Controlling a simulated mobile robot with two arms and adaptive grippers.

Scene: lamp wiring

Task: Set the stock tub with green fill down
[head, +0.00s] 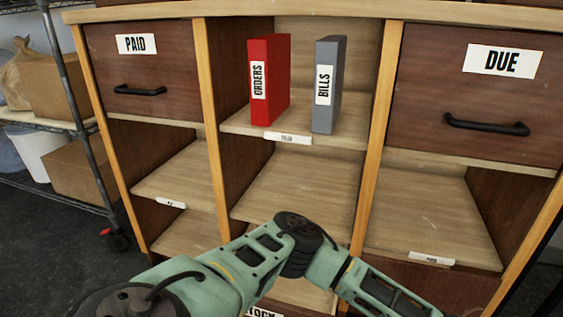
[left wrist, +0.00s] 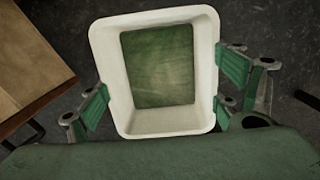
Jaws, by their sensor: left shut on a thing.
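The stock tub (left wrist: 106,60) is a white, rounded-corner tub with green fill (left wrist: 158,65) lying flat inside it. It shows only in the left wrist view, in the middle of the picture. My left gripper (left wrist: 163,97) is shut on it, with a green finger at each side of the tub. Dark floor shows around and below the tub. In the head view my left arm comes in from the bottom left and runs to the bottom right. Its gripper and the tub are out of that view. My right gripper is in neither view.
A wooden shelf unit (head: 384,130) fills the head view, with PAID (head: 150,75) and DUE (head: 480,100) drawers. Red (head: 268,82) and grey (head: 328,85) binders stand in an upper middle compartment. Lower compartments look empty. A wire rack stands left. A wooden edge (left wrist: 35,65) is left of the tub.

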